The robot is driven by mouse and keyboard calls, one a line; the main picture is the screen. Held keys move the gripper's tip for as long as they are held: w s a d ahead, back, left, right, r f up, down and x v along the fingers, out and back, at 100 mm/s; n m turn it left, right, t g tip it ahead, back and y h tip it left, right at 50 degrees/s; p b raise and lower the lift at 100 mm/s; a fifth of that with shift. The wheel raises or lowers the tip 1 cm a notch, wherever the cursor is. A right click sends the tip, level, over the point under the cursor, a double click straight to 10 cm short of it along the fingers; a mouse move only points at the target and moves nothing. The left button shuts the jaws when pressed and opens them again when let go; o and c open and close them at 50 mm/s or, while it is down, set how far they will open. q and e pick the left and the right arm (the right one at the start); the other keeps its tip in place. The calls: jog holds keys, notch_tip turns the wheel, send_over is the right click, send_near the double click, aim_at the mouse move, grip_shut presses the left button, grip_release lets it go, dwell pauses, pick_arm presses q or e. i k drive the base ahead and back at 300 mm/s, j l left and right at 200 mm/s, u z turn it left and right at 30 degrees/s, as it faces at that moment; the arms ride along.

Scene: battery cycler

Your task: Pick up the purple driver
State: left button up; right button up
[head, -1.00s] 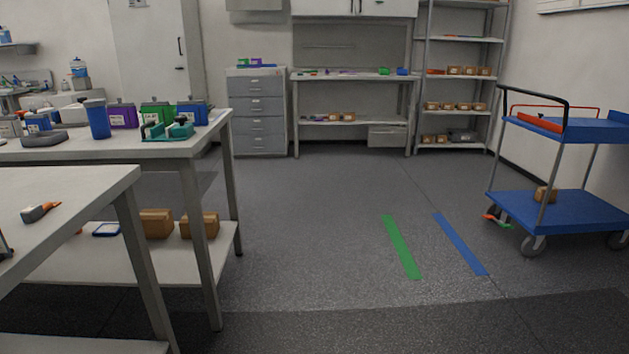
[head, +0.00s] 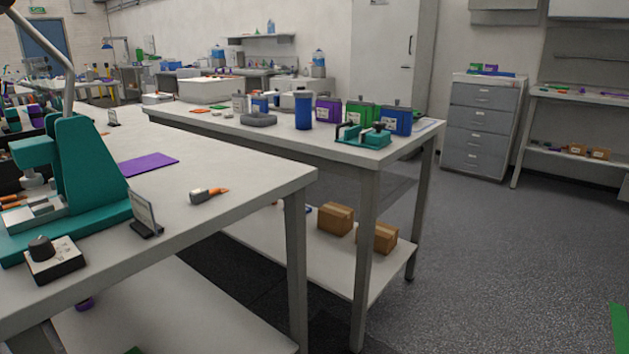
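I cannot make out a purple driver for certain. A small purple object (head: 85,303) lies on the lower shelf of the near bench (head: 250,180); it is partly hidden under the tabletop edge and too small to identify. A flat purple mat (head: 148,163) lies on the bench top. A short grey tool with an orange end (head: 207,195) lies nearer the right end. Neither of my grippers is in view.
A teal press (head: 85,170), a black-and-white knob box (head: 54,260) and a small sign stand at the near bench's left. A second bench behind holds purple, green and blue boxes (head: 362,115) and a teal fixture. Open floor (head: 500,260) lies to the right.

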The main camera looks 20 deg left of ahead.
aim_at(34, 111)
jog(key=i+l+u, duration=0.15)
jog(key=u, duration=0.25)
jog(key=i+l+u, duration=0.15)
jog(key=l+u, duration=0.15)
jog(key=u, duration=0.15)
jog(key=i+l+u, duration=0.1)
jog(key=l+u, duration=0.3)
jog(key=i+l+u, duration=0.15)
jog(key=l+u, duration=0.7)
jog(key=u, duration=0.15)
jog(key=l+u, duration=0.25)
jog(key=l, duration=0.4)
jog(key=k+l+u, duration=0.1)
jog(key=l+u, duration=0.2)
jog(key=l, duration=0.35)
jog(key=j, duration=0.5)
jog(key=i, duration=0.05)
